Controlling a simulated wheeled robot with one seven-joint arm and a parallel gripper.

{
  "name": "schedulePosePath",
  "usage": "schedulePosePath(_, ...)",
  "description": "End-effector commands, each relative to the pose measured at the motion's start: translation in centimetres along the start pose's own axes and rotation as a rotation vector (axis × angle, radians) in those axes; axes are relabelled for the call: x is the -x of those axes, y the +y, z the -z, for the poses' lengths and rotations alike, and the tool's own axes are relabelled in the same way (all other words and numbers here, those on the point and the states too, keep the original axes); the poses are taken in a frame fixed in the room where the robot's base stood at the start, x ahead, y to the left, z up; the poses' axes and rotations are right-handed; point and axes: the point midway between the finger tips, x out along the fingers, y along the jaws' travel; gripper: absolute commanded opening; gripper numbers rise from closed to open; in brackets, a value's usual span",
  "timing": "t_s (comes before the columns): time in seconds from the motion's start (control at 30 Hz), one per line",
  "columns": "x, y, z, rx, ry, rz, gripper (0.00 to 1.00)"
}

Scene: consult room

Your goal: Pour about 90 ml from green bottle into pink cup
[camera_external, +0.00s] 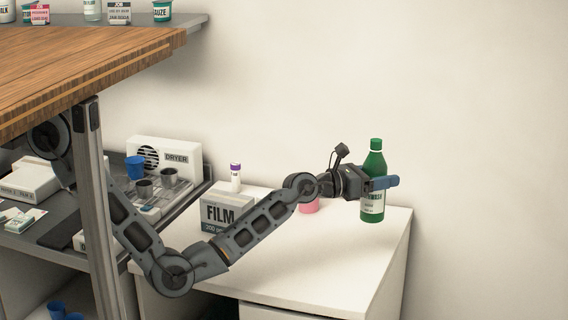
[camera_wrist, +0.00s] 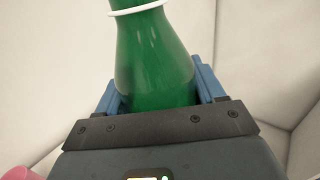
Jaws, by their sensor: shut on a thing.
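The green bottle (camera_external: 375,165) stands upright at the right end of the white cabinet top, with its cap-like top up and a pale label low on its body. My gripper (camera_external: 384,183) is shut on the bottle's body, with blue fingers on both sides of it. In the wrist view the bottle (camera_wrist: 152,62) fills the middle between the blue fingers (camera_wrist: 158,92). I cannot tell whether its base touches the cabinet. The pink cup (camera_external: 309,206) is on the cabinet, partly hidden behind my arm. A pink edge (camera_wrist: 16,173) shows at the wrist view's lower left.
A FILM box (camera_external: 226,208) and a small white vial with a purple cap (camera_external: 235,178) stand left of the cup. A dryer (camera_external: 165,155), a blue cup (camera_external: 135,167) and metal cups are on the grey counter. The cabinet top (camera_external: 350,250) is clear in front.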

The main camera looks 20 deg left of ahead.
Motion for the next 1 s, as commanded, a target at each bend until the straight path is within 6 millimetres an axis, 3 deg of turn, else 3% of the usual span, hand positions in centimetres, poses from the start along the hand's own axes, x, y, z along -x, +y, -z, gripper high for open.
schedulePosePath(0.37, 0.0, 0.1, -5.1, 0.002, -0.006, -0.003, 0.30)
schedulePosePath(0.53, -0.2, 2.2, -6.1, 0.002, -0.005, -0.039, 0.30)
schedulePosePath(0.77, -0.2, 6.5, -8.3, 0.005, -0.006, -0.112, 0.30)
schedulePosePath(1.0, 0.7, 13.6, -11.0, 0.009, -0.007, -0.239, 0.30)
